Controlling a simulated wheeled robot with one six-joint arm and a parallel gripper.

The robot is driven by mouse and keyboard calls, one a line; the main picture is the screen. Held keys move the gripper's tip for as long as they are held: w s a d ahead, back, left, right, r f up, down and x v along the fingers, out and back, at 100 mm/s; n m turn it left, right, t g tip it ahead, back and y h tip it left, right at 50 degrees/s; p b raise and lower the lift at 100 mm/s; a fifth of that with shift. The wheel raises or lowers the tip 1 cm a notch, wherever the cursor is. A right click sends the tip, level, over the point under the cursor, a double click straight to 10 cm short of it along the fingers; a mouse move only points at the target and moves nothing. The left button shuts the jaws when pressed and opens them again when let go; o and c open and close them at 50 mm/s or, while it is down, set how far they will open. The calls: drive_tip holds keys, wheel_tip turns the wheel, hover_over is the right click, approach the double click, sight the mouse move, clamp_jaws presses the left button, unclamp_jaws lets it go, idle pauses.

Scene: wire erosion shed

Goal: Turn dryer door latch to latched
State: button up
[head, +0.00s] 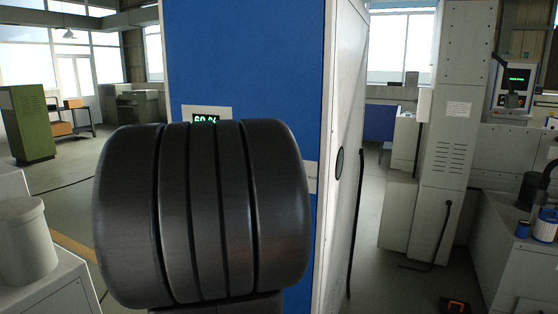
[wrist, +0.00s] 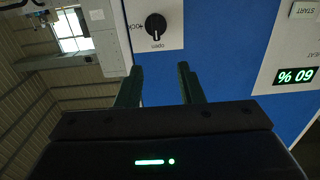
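The dryer is the tall blue cabinet (head: 265,60) with a white side, in the middle of the head view. Its latch is a round black knob (wrist: 155,26) on a white plate (wrist: 172,10) at the top of the wrist view, which looks upside down. Small words by the knob seem to read OPEN and LOCK; a light mark on it appears to point to OPEN. My gripper (wrist: 158,70) is open and empty, its two dark fingers apart, just short of the knob in the picture. My arm hides the latch and gripper in the head view.
A panel with a green 60 % display (wrist: 297,76) and a START label is right of the latch in the wrist view. A grey-white machine column (head: 450,140) stands to the right in the head view. A white container (head: 24,240) stands at left.

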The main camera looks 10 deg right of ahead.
drive_tip(key=x, duration=1.3)
drive_tip(key=shift+w+d+r, duration=0.2)
drive_tip(key=shift+d+r, duration=0.05)
drive_tip(key=shift+d, duration=0.2)
clamp_jaws()
drive_tip(key=shift+f, duration=0.1)
